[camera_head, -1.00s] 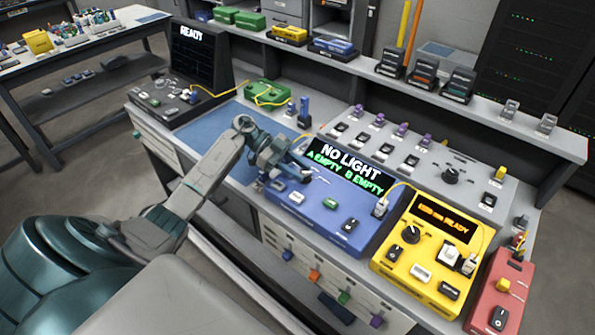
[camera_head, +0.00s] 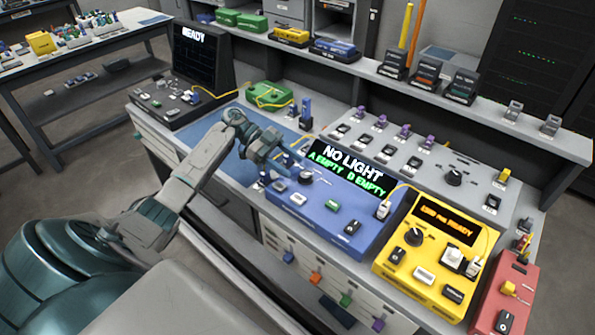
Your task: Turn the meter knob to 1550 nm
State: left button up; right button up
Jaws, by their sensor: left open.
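The blue meter (camera_head: 305,212) stands on the bench in the middle, its screen (camera_head: 346,171) showing NO LIGHT with a line of green text below. Its dark round knob (camera_head: 305,178) is at the left end of the panel, near the screen. The pointer mark is too small to read a setting. My left gripper (camera_head: 286,163) is open, just left of and above the knob, and looks empty. Whether it touches the knob I cannot tell. My right gripper is not in view.
A yellow unit (camera_head: 402,269) with an orange screen and its own black knob (camera_head: 414,236) stands right of the meter. A red unit (camera_head: 517,279) is at far right. A grey panel (camera_head: 425,175) with several purple-topped parts lies behind. A blue mat (camera_head: 208,140) is left.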

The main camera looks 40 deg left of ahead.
pick_arm(q)
jog(key=b+v, duration=0.1)
jog(key=v, duration=0.5)
jog(key=shift+a+r, duration=0.15)
jog(key=shift+a, duration=0.25)
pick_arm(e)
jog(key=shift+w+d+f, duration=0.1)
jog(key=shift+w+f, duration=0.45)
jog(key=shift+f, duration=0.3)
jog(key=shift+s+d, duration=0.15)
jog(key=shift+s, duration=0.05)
